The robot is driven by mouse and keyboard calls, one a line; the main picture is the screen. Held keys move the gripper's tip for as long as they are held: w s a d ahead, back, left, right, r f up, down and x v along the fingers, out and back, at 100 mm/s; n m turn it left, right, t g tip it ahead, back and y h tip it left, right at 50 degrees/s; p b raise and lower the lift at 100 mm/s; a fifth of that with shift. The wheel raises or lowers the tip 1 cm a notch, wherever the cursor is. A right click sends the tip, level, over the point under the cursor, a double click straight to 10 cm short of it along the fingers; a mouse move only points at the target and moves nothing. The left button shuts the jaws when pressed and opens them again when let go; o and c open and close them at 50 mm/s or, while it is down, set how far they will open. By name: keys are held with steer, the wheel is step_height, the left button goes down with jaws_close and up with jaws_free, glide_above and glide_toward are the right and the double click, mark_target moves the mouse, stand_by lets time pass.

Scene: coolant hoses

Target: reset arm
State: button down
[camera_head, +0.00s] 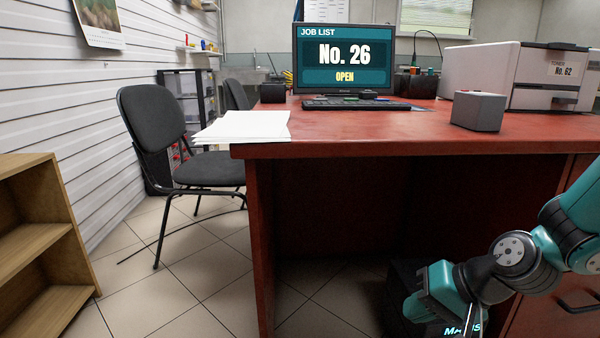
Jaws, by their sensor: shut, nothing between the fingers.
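My teal and grey arm (512,250) shows at the lower right, in front of the red desk. It runs from the right edge down to a teal part near the bottom edge. No gripper fingers can be made out, so I cannot see how my gripper stands. No object is seen held by the visible part of the arm.
The red desk (350,150) fills the middle and right, bearing a monitor (343,60), keyboard (356,105), papers (243,126), grey box (479,111) and printer (520,76). A chair (160,125) and wooden shelf (35,250) stand left.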

steer(key=s+a+r+n+g+h+p, duration=0.1)
steer(key=s+a+r+n+g+p, duration=0.25)
steer(key=s+r, duration=0.65)
steer(key=s+a+r+n+g+h+p, duration=0.15)
steer(key=s+r+n+p, duration=0.25)
steer(key=s+r+n, duration=0.5)
step_height(320, 180, up, 38)
steer(key=w+m+p, duration=0.2)
steer(key=p, duration=3.4)
steer(key=shift+w+r+t, duration=0.15)
steer(key=shift+t, duration=0.15)
